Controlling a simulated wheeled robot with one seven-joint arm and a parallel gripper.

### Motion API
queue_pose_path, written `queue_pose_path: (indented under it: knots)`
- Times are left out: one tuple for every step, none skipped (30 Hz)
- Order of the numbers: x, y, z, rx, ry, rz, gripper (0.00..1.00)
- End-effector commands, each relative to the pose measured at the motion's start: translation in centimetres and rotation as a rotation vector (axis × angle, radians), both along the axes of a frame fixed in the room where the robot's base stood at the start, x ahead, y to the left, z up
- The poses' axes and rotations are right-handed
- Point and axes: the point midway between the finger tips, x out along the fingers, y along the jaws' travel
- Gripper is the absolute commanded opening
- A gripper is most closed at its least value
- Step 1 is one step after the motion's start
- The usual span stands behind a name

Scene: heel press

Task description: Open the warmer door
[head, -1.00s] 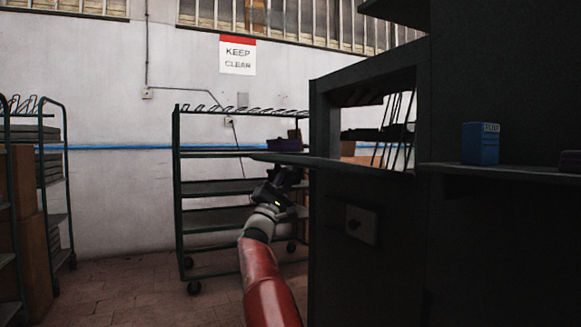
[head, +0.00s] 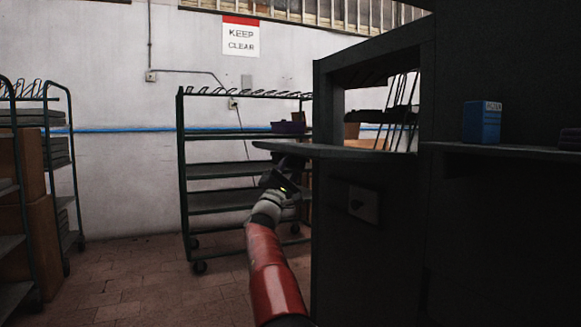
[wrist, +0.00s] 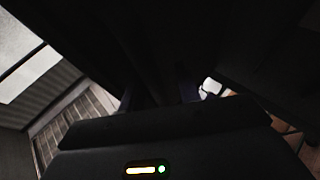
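The warmer appears to be the dark cabinet (head: 350,250) at centre right, with a square opening in its upper part. A flat dark panel (head: 300,149), seemingly its door folded down, juts out to the left from the opening's lower edge, near level. My gripper (head: 284,170) is just under the panel's outer left end, close to it. I cannot tell whether they touch. Its fingers are dark and partly hidden, so their opening does not show. The wrist view is mostly dark, with the gripper body (wrist: 160,145) across the bottom.
A wheeled rack (head: 215,170) with a purple bin (head: 289,127) stands behind my gripper. A blue box (head: 482,122) sits on a shelf (head: 510,150) at right. Another rack (head: 62,180) and brown boxes (head: 35,210) are at left. Floor (head: 130,275) between is clear.

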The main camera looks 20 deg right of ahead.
Motion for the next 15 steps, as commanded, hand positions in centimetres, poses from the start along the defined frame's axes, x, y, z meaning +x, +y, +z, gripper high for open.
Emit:
queue_pose_path:
  knots:
    - [-0.09, 0.30, 0.34, -0.004, -0.004, 0.003, 0.38]
    - [-0.09, 0.32, 0.36, -0.004, -0.004, 0.003, 0.38]
    - [-0.10, 0.35, 0.37, -0.004, -0.005, 0.004, 0.38]
    - [-0.10, 0.36, 0.39, -0.005, -0.005, 0.004, 0.38]
    - [-0.10, 0.38, 0.40, -0.005, -0.005, 0.004, 0.38]
    - [-0.10, 0.40, 0.42, -0.005, -0.005, 0.004, 0.38]
    - [-0.11, 0.41, 0.42, -0.005, -0.005, 0.004, 0.38]
    - [-0.11, 0.43, 0.43, -0.005, -0.006, 0.005, 0.38]
    - [-0.12, 0.43, 0.44, -0.005, -0.006, 0.005, 0.38]
    - [-0.12, 0.44, 0.45, -0.005, -0.006, 0.005, 0.38]
    - [-0.12, 0.45, 0.45, -0.005, -0.006, 0.005, 0.38]
    - [-0.12, 0.45, 0.46, -0.005, -0.006, 0.005, 0.38]
    - [-0.12, 0.46, 0.47, -0.005, -0.006, 0.005, 0.38]
    - [-0.12, 0.47, 0.47, -0.005, -0.006, 0.005, 0.38]
    - [-0.12, 0.47, 0.47, -0.005, -0.006, 0.005, 0.38]
